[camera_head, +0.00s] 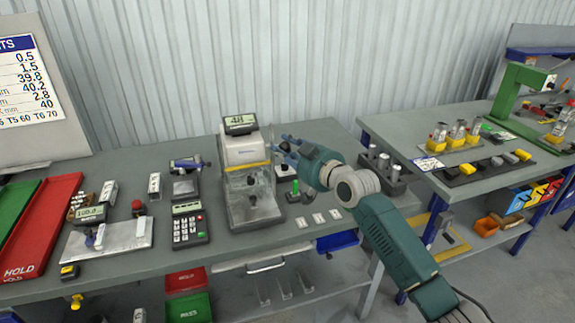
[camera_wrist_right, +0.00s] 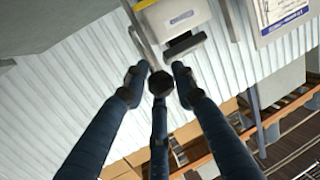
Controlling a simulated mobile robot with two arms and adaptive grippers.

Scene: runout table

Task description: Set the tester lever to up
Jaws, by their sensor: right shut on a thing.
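The tester (camera_head: 246,150) is a white machine with a yellow band and a small display on top, standing near the back of the grey bench. It also shows upside down in the wrist view (camera_wrist_right: 180,18). Its lever (camera_wrist_right: 147,38) shows there as a pale rod ending in a dark round knob (camera_wrist_right: 160,83). My right gripper (camera_head: 284,146) is at the tester's upper right side, with its blue fingers closed around the knob in the wrist view (camera_wrist_right: 160,88). In the head view the fingers hide the lever, so its angle is hard to tell. My left gripper is out of view.
A black fixture with a green piece (camera_head: 296,190) stands right of the tester. A block with metal cylinders (camera_head: 383,170) is behind my right arm. A keypad device (camera_head: 188,224) and a red tray (camera_head: 42,225) are to the left. White labels (camera_head: 318,218) lie in front.

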